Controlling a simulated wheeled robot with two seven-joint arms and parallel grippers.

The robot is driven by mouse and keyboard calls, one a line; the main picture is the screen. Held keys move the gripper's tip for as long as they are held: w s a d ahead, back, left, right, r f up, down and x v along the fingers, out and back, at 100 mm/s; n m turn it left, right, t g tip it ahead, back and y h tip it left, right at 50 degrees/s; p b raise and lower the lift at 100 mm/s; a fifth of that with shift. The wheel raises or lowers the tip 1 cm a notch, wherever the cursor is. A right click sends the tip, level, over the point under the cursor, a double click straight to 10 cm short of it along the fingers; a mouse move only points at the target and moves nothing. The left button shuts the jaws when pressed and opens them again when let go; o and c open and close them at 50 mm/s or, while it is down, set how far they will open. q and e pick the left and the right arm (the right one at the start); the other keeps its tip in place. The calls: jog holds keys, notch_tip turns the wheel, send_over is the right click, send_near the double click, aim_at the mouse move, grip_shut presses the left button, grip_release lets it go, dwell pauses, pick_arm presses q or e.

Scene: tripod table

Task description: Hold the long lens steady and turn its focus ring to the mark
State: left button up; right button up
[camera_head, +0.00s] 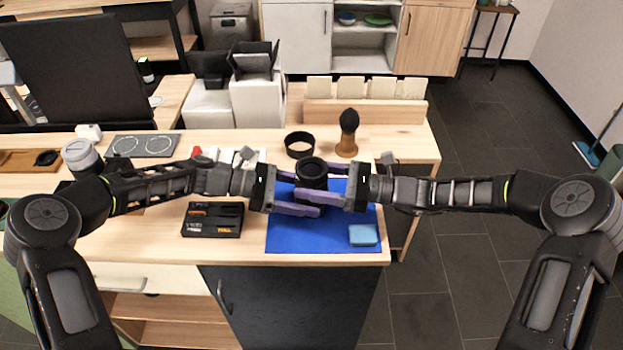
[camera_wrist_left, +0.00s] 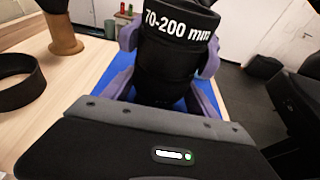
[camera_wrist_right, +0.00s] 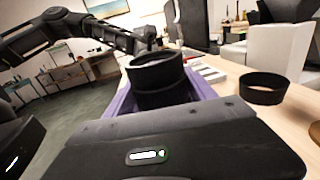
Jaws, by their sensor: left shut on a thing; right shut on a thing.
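The long black lens (camera_head: 312,170) stands upright over the blue mat (camera_head: 290,236). The left wrist view shows it with white "70-200 mm" lettering (camera_wrist_left: 178,28). The right wrist view shows its open upper end (camera_wrist_right: 157,76). My left gripper (camera_head: 298,208) comes from the left, its purple fingers shut on the lens. My right gripper (camera_head: 318,197) comes from the right, its purple fingers also shut on the lens. The fingers hide the lens's lower part in the head view. I cannot make out the focus mark.
A black ring-shaped hood (camera_head: 300,145) and a brush with a wooden base (camera_head: 347,140) stand behind the lens. A light-blue cloth (camera_head: 362,235) lies on the mat's front right. A black box (camera_head: 212,219) sits left of the mat. The table's right edge is close by.

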jog(key=m+t+h, duration=0.1)
jog(key=t, duration=0.1)
jog(key=m+t, duration=0.2)
jog(key=t, duration=0.1)
jog(key=shift+r+h, duration=0.1)
jog(key=shift+h, duration=0.3)
jog(key=m+t+h, duration=0.1)
jog(key=m+t, duration=0.1)
jog(key=t, duration=0.1)
jog(key=shift+s+a+r+m+h, duration=0.1)
jog(key=shift+s+a+m+h, duration=0.1)
jog(key=shift+m+h, duration=0.2)
jog(key=shift+m+t+h, duration=0.9)
jog(key=shift+t, duration=0.2)
jog(key=shift+w+m+t+h, duration=0.1)
jog(key=shift+m+t+h, duration=0.2)
jog(key=shift+t+h, duration=0.15)
jog(key=o, duration=1.4)
jog(key=shift+d+h, duration=0.15)
jog(key=shift+h, duration=0.1)
jog(key=shift+f, duration=0.2)
